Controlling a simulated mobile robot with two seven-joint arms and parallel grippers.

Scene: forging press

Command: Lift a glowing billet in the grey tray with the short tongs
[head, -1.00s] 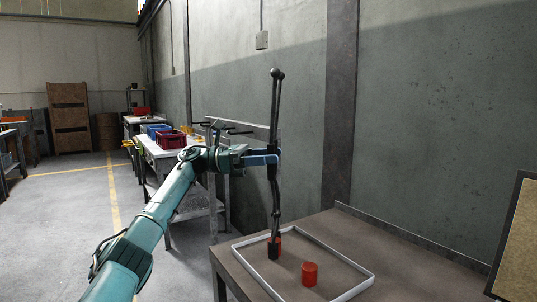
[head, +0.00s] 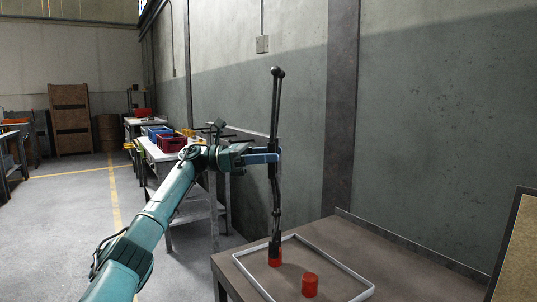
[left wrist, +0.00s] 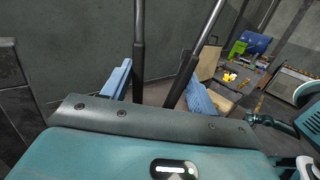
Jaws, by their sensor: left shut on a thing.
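My left gripper (head: 274,157) is shut on the dark short tongs (head: 275,105), which stand upright with their jaws down. In the left wrist view the two tong handles (left wrist: 139,50) run apart between my blue fingers. The tong jaws are at a glowing red billet (head: 275,262) in the left part of the grey tray (head: 341,263), overlapping its upper part. I cannot tell whether they grip it or whether it is off the tray floor. A second red billet (head: 309,285) stands upright in the tray, nearer and to the right. My right gripper is out of view.
The tray lies on a brown table (head: 400,268) against the grey wall. A dark-framed panel (head: 516,255) stands at the right edge. Beyond my arm, a workbench holds a red crate (head: 172,143) and a blue crate (head: 157,131). The floor at left is clear.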

